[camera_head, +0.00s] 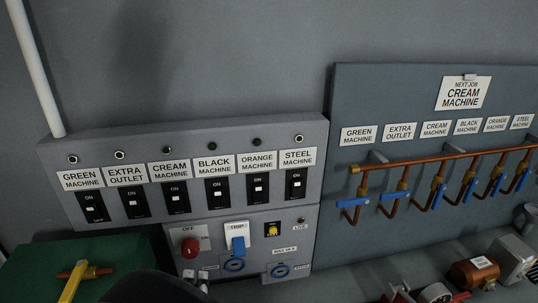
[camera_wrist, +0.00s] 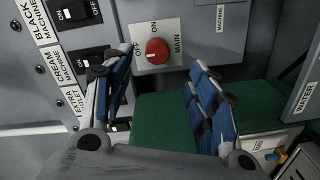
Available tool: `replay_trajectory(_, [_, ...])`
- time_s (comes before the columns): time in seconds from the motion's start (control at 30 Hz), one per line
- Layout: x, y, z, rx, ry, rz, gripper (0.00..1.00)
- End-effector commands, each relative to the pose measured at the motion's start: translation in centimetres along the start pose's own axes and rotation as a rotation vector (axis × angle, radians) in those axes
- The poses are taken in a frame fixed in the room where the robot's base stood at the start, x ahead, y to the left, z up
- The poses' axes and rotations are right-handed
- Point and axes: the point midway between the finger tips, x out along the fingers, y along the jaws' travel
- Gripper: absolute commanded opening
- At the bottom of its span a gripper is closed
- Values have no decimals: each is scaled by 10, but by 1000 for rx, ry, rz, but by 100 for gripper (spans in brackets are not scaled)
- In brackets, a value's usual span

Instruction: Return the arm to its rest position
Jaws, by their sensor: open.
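My gripper (camera_wrist: 159,72) shows in the wrist view with its two blue-padded fingers spread wide and nothing between them. Beyond the fingertips is a red rotary knob (camera_wrist: 157,51) on a white plate marked OFF, ON and MAIN. The fingers appear apart from it. A green surface (camera_wrist: 165,118) lies behind and below the fingers. In the head view, the same red knob (camera_head: 190,248) sits low on the grey switch panel (camera_head: 120,141).
Labelled black rocker switches (camera_head: 217,192) line the panel. A blue-handled breaker (camera_head: 237,239) is right of the knob. A copper pipe (camera_head: 440,158) with several blue valve handles runs along the right board (camera_head: 345,95). A yellow-handled valve (camera_head: 72,282) is at lower left; machine parts (camera_head: 473,271) stand lower right.

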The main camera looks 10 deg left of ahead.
Motion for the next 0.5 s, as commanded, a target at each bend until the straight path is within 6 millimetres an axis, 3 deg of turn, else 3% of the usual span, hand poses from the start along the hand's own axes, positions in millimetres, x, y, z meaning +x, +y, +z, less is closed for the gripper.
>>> replay_trajectory(0.13, [44, 20, 9, 276, -51, -88, 53])
replay_trajectory(0.23, [57, 33, 30, 462, -111, -205, 53])
replay_trajectory(0.37, [60, 55, 55, 680, -188, -341, 53])
replay_trajectory(0.5, [43, 83, 87, 858, -290, -457, 53])
